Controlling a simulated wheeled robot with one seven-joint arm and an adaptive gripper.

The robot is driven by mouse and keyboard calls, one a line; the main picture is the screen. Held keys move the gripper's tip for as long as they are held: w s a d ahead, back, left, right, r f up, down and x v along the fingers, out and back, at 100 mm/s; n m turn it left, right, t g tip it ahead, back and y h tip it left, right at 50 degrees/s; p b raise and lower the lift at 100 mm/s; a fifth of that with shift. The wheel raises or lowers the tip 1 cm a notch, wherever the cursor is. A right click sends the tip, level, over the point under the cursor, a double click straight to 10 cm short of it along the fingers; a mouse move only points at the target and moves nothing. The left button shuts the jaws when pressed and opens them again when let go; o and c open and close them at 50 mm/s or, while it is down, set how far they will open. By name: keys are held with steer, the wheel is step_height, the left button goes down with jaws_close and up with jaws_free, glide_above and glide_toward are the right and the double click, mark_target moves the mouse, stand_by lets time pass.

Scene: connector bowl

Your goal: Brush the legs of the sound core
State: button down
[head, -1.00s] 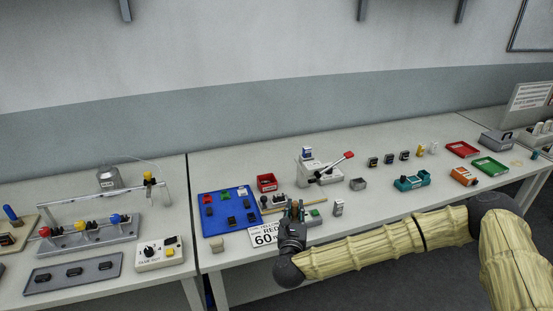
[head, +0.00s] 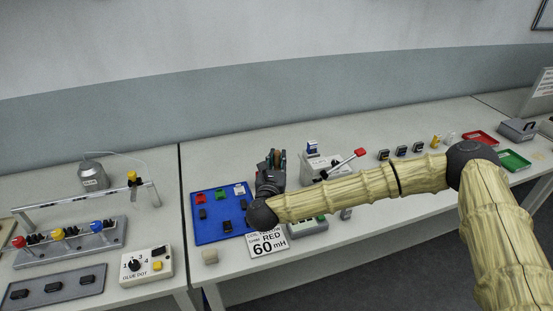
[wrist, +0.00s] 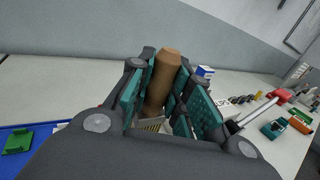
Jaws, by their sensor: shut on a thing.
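My gripper (head: 278,156) is shut on a brown wooden-handled brush (wrist: 163,80), held between the teal finger pads in the wrist view. Its pale bristles (wrist: 151,124) show low between the fingers. The gripper is above the table, beyond the right back part of the blue mat (head: 212,233).
A white lever press (head: 318,163) with a red knob (head: 360,153) stands right of the gripper. A glue dot box (head: 146,266) is on the left table.

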steer(key=shift+s+r, duration=0.25)
steer(key=shift+s, duration=0.05)
steer(key=shift+w+a+f+b, duration=0.1)
steer(key=shift+w+f+b, duration=0.4)
steer(key=shift+w+f, duration=0.35)
steer(key=shift+s+f+b, duration=0.5)
steer(key=shift+b, duration=0.3)
steer(key=shift+w+f+b, duration=0.15)
steer(key=shift+f+b, duration=0.3)
steer(key=shift+f, duration=0.15)
steer(key=shift+w+f+b, duration=0.15)
steer(key=shift+f+b, duration=0.25)
steer(key=shift+f, duration=0.2)
steer(key=shift+s+f+b, duration=0.2)
steer(key=shift+f+b, duration=0.25)
steer(key=shift+b, duration=0.1)
steer(key=shift+f+b, duration=1.1)
steer(key=shift+f, duration=0.2)
steer(key=shift+f+b, duration=0.7)
steer(key=shift+b, duration=0.05)
steer(key=shift+w+d, duration=0.2)
steer(key=shift+d, duration=0.25)
steer(key=shift+w+d+b, duration=0.2)
steer(key=shift+d+b, duration=0.1)
steer(key=shift+d, duration=0.4)
